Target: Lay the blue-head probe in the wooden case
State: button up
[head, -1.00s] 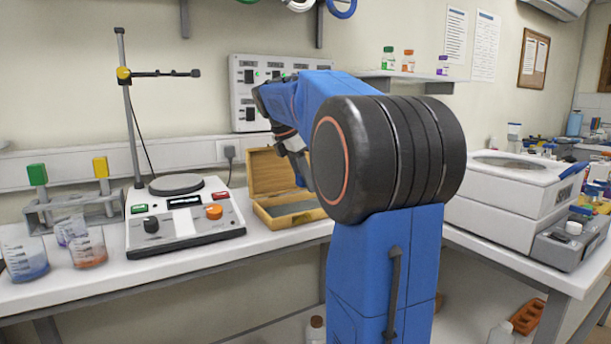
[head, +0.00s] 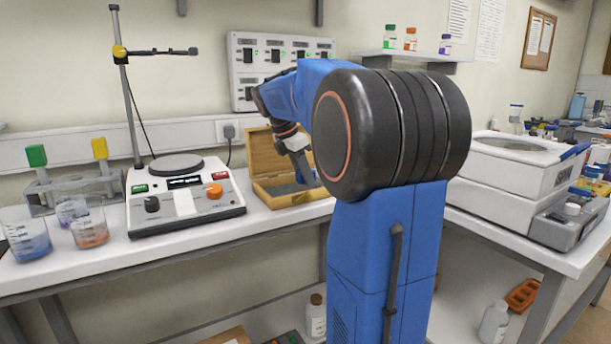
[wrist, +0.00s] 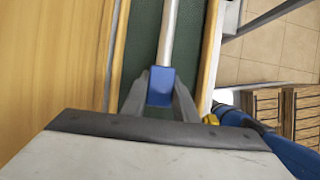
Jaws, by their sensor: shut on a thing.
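The blue-head probe (wrist: 161,87) is between the two fingers of my gripper (wrist: 160,97) in the wrist view. The gripper is shut on its blue head, and the pale rod points away over a dark green lining. The wooden case (head: 267,152) stands open on the bench, its lid raised at the back. In the wrist view its wood (wrist: 50,70) lies along the left, with a thin rim on the right. My gripper is over the case. Whether the rod touches the lining, I cannot tell.
A stirrer hotplate (head: 185,205) with a stand is left of the case. A rack with a green-head (head: 37,155) and a yellow-head probe (head: 100,149) and several beakers are further left. The bench's front edge is close to the case.

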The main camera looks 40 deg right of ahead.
jog(key=o, duration=1.1)
jog(key=v, duration=1.7)
jog(key=shift+w+r, duration=0.1)
jog(key=shift+r, duration=0.1)
jog(key=shift+a, duration=0.1)
